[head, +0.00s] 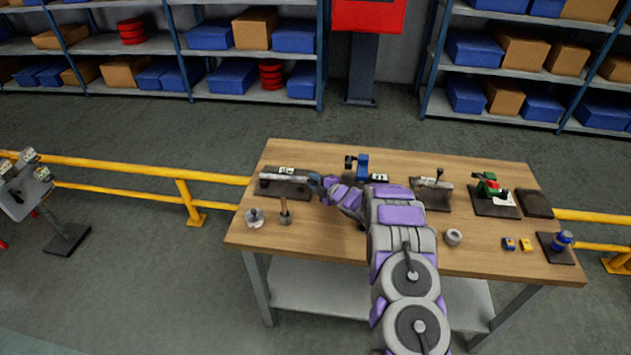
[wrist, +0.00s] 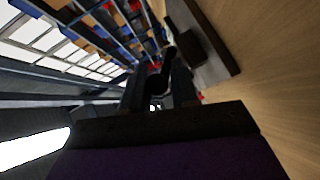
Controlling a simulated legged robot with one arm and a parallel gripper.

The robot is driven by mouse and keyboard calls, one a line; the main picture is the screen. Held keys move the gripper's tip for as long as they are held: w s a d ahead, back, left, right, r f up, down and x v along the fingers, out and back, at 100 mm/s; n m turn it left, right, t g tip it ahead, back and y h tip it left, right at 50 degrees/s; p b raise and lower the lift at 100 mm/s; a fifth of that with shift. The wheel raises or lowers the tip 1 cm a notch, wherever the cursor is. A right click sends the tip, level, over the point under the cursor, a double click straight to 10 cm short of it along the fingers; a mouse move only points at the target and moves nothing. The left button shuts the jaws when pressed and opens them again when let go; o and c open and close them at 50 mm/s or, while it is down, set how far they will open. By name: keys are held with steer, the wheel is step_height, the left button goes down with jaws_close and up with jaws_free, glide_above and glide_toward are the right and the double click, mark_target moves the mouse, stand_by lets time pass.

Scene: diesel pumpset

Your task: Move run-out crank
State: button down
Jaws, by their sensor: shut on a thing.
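A grey device on a dark base plate (head: 272,187) lies at the left back of the wooden table. My gripper (head: 318,183) is at the right end of this device, with my arm reaching in from the front right. In the wrist view my gripper (wrist: 158,92) is shut on a dark curved piece (wrist: 157,82), which looks like the crank. The dark plate (wrist: 204,35) shows beyond it at the upper right. The crank is mostly hidden by my gripper in the head view, so its exact angle cannot be told.
A blue fixture (head: 361,165) stands just right of my gripper. A lever device (head: 432,190) and a green device (head: 489,188) stand further right. A wooden-handled tool (head: 285,212) and a round grey part (head: 254,217) are at the left front. Bare table lies around the grey ring (head: 453,237).

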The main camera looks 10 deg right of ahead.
steer(key=r+p, duration=0.1)
steer(key=m+g+p, duration=0.1)
steer(key=p, duration=0.1)
steer(key=shift+w+d+r, duration=0.2)
steer(key=shift+w+r, duration=0.15)
steer(key=shift+w, duration=0.05)
steer(key=shift+w+d+f+m+g+p, duration=0.1)
steer(key=shift+w+m+g+p, duration=0.15)
steer(key=shift+g+p, duration=0.5)
steer(key=c, duration=1.2)
jaws_free()
steer(key=shift+o, duration=1.1)
steer(key=shift+f, duration=0.25)
steer(key=shift+s, duration=0.1)
steer(key=shift+s+d+r, duration=0.25)
steer(key=shift+s+d, duration=0.05)
steer(key=s+d, duration=0.7)
steer(key=s, duration=0.4)
steer(key=shift+s+d+r, duration=0.25)
steer(key=shift+r, duration=0.1)
